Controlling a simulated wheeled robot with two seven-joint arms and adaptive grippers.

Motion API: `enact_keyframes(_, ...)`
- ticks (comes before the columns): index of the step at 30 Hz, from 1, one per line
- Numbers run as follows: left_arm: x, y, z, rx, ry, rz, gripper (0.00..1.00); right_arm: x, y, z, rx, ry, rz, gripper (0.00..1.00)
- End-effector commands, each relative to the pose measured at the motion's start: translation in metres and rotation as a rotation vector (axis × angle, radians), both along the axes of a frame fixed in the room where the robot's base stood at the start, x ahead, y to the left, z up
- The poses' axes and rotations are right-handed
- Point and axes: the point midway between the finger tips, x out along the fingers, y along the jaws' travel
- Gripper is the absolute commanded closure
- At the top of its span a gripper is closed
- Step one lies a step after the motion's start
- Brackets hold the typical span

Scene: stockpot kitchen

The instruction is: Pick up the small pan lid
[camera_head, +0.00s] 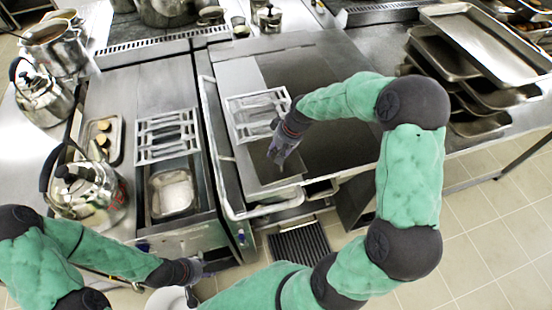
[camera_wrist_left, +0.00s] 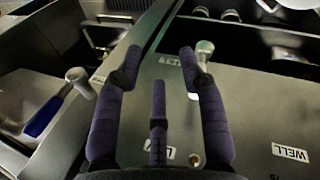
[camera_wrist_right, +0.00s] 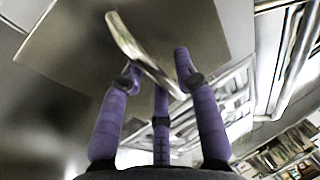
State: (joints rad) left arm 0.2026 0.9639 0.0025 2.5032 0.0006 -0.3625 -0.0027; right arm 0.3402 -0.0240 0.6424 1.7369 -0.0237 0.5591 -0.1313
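A flat, dull grey plate with a bright bar handle, which looks like the small pan lid (camera_head: 270,168), lies below my right gripper (camera_head: 280,150) on the middle counter in the head view. In the right wrist view the lid's plate (camera_wrist_right: 75,45) fills the upper left, and its handle crosses at a slant by the fingertips of my right gripper (camera_wrist_right: 158,72). Those fingers are spread, and I cannot tell whether they touch the handle. My left gripper (camera_head: 194,270) is open and empty near the counter's front; its spread fingers show in the left wrist view (camera_wrist_left: 158,60).
A wire rack (camera_head: 258,110) lies just behind the lid. Another rack (camera_head: 167,136) and a square pan (camera_head: 172,192) are to the left. Kettles (camera_head: 84,192) stand at far left. Stacked trays (camera_head: 480,45) are at right. Control knobs (camera_wrist_left: 204,50) are by my left gripper.

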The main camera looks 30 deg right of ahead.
Motion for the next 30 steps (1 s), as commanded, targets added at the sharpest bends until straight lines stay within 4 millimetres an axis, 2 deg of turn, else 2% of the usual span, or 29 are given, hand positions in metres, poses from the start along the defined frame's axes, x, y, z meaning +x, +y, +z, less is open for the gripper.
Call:
enact_keyframes(2, 0.000, 0.000, 0.000, 0.000, 0.000, 0.000, 0.60, 0.000, 0.000, 0.001, 0.000, 0.000, 0.000, 0.68)
enact_keyframes(6, 0.000, 0.000, 0.000, 0.000, 0.000, 0.000, 0.60, 0.000, 0.000, 0.001, 0.000, 0.000, 0.000, 1.00)
enact_keyframes(20, 0.000, 0.000, 0.001, 0.000, 0.000, 0.000, 0.60, 0.000, 0.000, 0.004, 0.000, 0.000, 0.000, 1.00)
enact_keyframes(26, 0.000, 0.000, 0.005, 0.000, 0.000, 0.000, 0.60, 0.000, 0.000, 0.022, 0.000, -0.002, -0.001, 1.00)
enact_keyframes(30, 0.000, 0.000, 0.010, 0.000, 0.000, 0.000, 0.60, -0.005, 0.005, 0.042, -0.001, -0.003, 0.002, 1.00)
